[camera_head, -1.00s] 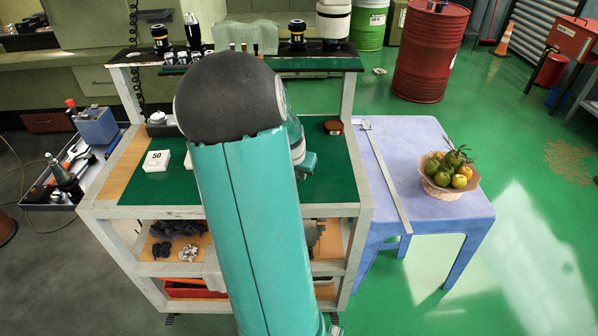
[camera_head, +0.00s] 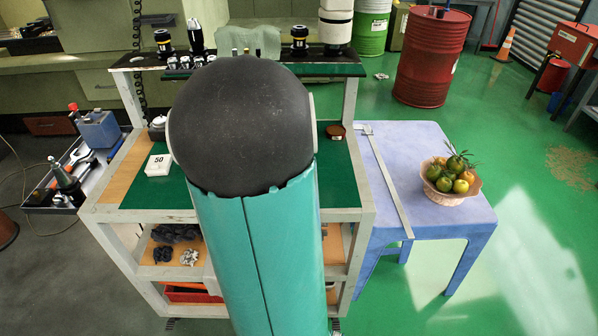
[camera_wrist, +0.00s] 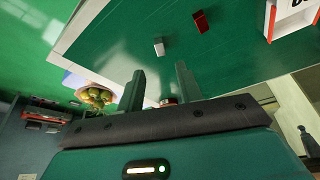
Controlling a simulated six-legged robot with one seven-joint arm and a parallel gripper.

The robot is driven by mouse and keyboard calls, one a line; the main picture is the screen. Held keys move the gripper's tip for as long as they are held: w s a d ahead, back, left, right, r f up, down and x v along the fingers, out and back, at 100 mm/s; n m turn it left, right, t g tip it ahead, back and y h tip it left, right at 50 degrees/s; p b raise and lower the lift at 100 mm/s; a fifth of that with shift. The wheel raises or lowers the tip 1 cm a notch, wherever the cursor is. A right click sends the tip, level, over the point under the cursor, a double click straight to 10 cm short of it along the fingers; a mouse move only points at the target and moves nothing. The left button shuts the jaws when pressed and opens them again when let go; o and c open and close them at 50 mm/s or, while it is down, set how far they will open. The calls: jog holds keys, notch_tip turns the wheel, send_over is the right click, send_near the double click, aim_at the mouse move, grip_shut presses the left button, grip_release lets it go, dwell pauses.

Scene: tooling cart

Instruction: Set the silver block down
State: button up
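The silver block (camera_wrist: 159,46) stands on the green mat (camera_wrist: 120,40) of the cart in the wrist view, beyond my fingertips. My gripper (camera_wrist: 160,78) is open, its two fingers apart with nothing held between them. The block appears clear of both fingers. In the head view my arm hides the block and the gripper.
A dark red block (camera_wrist: 200,21) lies near the silver one. A white box marked 50 (camera_head: 158,165) is on the mat's left, a round brown tin (camera_head: 335,131) on its right. A blue table (camera_head: 440,225) holds a fruit basket (camera_head: 450,185) and a metal square (camera_head: 388,185).

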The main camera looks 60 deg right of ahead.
jog(key=shift+v, duration=1.7)
jog(key=w+a+r+n+t+y, duration=0.1)
jog(key=w+a+r+n+t, duration=0.25)
jog(key=a, duration=0.65)
jog(key=w+a+r+n+y, duration=0.15)
jog(key=w+a+n, duration=0.35)
jog(key=a, duration=0.6)
jog(key=s+a+r+n+t+y, duration=0.1)
jog(key=a+n, duration=0.3)
jog(key=a, duration=0.7)
jog(key=s+a+r+n+y, duration=0.1)
jog(key=s+a+r+n, duration=0.1)
jog(key=a, duration=1)
jog(key=shift+s+n+t, duration=0.35)
jog(key=shift+s+n, duration=0.3)
jog(key=shift+n, duration=0.6)
